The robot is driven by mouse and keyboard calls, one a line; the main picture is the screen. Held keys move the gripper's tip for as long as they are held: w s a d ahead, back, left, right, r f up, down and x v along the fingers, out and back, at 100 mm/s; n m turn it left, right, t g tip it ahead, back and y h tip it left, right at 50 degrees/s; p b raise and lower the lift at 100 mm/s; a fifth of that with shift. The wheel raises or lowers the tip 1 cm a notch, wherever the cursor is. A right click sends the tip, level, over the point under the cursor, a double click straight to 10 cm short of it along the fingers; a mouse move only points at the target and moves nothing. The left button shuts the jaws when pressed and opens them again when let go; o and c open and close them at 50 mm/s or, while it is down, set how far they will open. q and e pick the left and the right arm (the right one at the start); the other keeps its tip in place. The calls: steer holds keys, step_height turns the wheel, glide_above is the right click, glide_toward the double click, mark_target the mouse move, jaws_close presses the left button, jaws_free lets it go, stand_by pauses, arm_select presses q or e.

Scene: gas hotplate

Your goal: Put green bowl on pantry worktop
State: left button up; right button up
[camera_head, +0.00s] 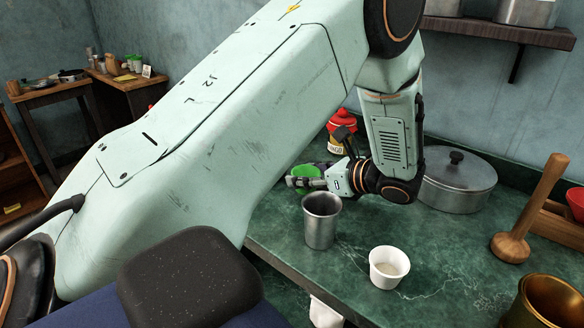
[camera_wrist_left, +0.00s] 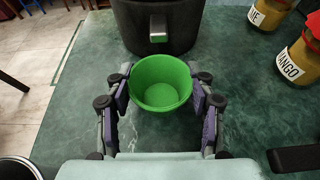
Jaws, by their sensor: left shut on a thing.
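The green bowl (camera_wrist_left: 160,84) sits upright between the fingers of my left gripper (camera_wrist_left: 161,98) in the left wrist view. The gripper is shut on the bowl from both sides, and the bowl looks empty. In the head view the bowl (camera_head: 306,171) is partly hidden behind the fingers of my left gripper (camera_head: 308,182), over the green marble worktop (camera_head: 352,240). I cannot tell whether its base touches the worktop. My right gripper is not in view.
A metal cup (camera_head: 321,228) and a white cup (camera_head: 388,268) stand near the front edge. A lidded pot (camera_head: 458,184) and wooden pestle (camera_head: 512,246) are to the right. In the wrist view a dark container (camera_wrist_left: 190,38) stands just beyond the bowl, with jars (camera_wrist_left: 296,62) at right.

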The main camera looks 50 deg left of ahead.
arm_select(q)
steer(key=x, duration=0.3)
steer(key=b+x, duration=0.1)
steer(key=shift+s+a+r, duration=0.1)
steer(key=shift+a+r, duration=0.15)
steer(key=shift+a, duration=0.1)
steer(key=shift+f, duration=0.3)
steer(key=shift+d, duration=0.15)
steer(key=shift+f, duration=0.1)
steer(key=o, duration=0.9)
steer(key=shift+o, duration=0.2)
